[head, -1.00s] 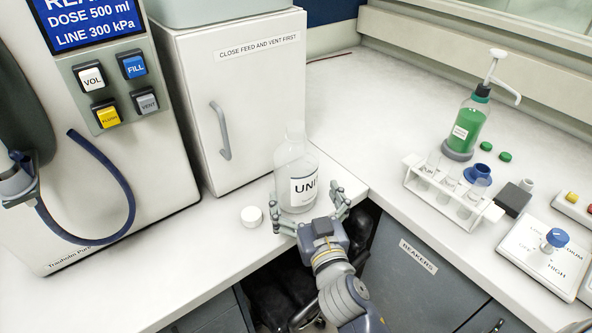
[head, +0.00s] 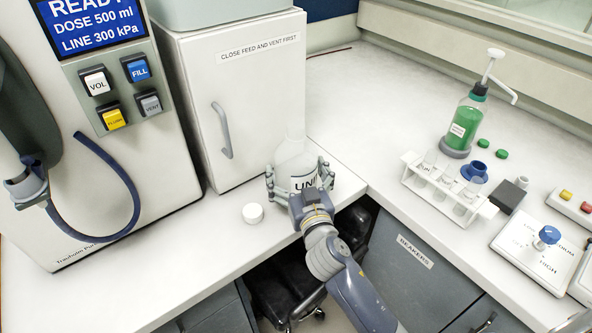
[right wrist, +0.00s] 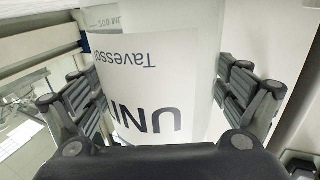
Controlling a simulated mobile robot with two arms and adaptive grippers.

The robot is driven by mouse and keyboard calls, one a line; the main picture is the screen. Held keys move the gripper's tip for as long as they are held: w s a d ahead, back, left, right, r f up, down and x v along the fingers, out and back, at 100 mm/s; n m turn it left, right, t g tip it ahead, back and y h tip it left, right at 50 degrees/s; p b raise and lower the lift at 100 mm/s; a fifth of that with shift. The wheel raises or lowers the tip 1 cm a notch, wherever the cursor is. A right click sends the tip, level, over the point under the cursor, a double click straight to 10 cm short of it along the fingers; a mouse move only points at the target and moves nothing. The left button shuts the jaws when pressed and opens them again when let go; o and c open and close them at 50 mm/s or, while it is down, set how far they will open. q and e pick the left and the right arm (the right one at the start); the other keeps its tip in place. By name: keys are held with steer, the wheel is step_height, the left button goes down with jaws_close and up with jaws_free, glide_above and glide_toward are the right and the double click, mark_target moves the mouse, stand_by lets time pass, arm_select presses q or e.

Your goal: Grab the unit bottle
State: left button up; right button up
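The unit bottle (head: 294,158) is a clear, pale bottle with a white label reading "UNI", the rest cut off by its curve. It stands upright near the counter's front edge, beside the white cabinet. My right gripper (head: 301,176) reaches in from the front with its fingers on both sides of the bottle. In the right wrist view the bottle (right wrist: 150,85) fills the middle between the spread fingers. A narrow gap shows at the right finger; contact at the left finger is unclear. The fingertips are partly hidden. My left gripper is not in view.
A tube rack (head: 445,190) and a green pump bottle (head: 465,125) stand at right.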

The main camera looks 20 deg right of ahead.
steer(key=c, duration=0.5)
steer(key=shift+r, duration=0.15)
